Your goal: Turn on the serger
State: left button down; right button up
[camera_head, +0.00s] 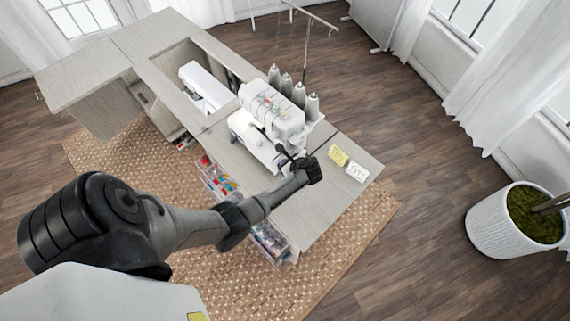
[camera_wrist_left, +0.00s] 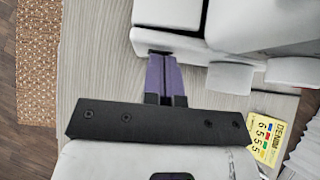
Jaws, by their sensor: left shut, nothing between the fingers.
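The white serger (camera_head: 272,108) stands on the wooden cabinet top, with several thread cones (camera_head: 293,88) behind it. My left gripper (camera_head: 281,154) is beside the serger's lower right side, and its fingers point toward the machine. In the left wrist view the purple fingers (camera_wrist_left: 162,58) are together and empty. Their tips are at the edge of the white serger body (camera_wrist_left: 255,22). I cannot tell whether they touch it. The serger's power switch cannot be made out. My right gripper is in neither view.
A white sewing machine (camera_head: 205,86) sits in the cabinet opening. A yellow card (camera_head: 338,155) and a white card (camera_head: 357,171) lie right of the serger. Clear drawers (camera_head: 270,243) hang below the front edge. A potted plant (camera_head: 515,218) stands at right.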

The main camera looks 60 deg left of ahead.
pick_arm(q)
jog(key=p+v, duration=0.3)
jog(key=v, duration=1)
jog(key=shift+d+f, duration=0.2)
jog(key=shift+d, duration=0.05)
dwell(0.4)
